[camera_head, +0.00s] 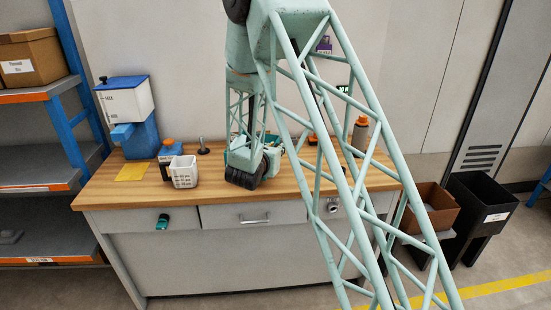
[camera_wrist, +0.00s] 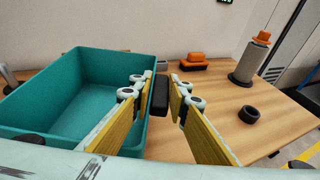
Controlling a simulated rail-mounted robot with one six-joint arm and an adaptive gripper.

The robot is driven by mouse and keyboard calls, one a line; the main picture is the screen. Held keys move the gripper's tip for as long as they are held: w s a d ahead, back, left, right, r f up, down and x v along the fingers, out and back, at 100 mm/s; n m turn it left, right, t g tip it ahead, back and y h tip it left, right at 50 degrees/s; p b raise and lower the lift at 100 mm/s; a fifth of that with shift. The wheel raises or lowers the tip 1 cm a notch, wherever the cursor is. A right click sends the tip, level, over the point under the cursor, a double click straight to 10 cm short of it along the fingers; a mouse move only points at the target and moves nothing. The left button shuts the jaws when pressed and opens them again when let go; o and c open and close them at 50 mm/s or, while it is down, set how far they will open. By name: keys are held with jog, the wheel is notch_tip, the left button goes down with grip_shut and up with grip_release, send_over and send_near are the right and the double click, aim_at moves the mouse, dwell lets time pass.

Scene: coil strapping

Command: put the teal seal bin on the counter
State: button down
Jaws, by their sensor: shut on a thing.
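The teal seal bin (camera_wrist: 85,75) is an open rectangular tub and fills the left of the wrist view. In the head view only parts of it (camera_head: 240,157) show behind my gripper (camera_head: 250,168). In the wrist view my gripper (camera_wrist: 160,105) has its yellow-padded fingers on either side of the bin's right wall, the left one inside and the right one outside. It is shut on that wall, with a black block between the fingertips. The bin is at the wooden counter (camera_head: 220,185); whether its base touches the top is hidden.
On the counter's left are a blue-and-white dispenser (camera_head: 130,115), a yellow sheet (camera_head: 131,173) and a white labelled cup (camera_head: 184,172). Behind stand an orange tool (camera_wrist: 195,62) and a grey bottle (camera_wrist: 250,60). A black ring (camera_wrist: 249,113) lies right of the bin. Bare wood surrounds it.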

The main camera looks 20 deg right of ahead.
dwell(0.3)
jog(key=shift+f+b, duration=0.4)
jog(key=shift+f, duration=1.55)
jog(key=c, duration=2.5)
grip_release()
jog(key=p+v, duration=0.1)
jog(key=v, duration=1.1)
jog(key=shift+r, duration=0.2)
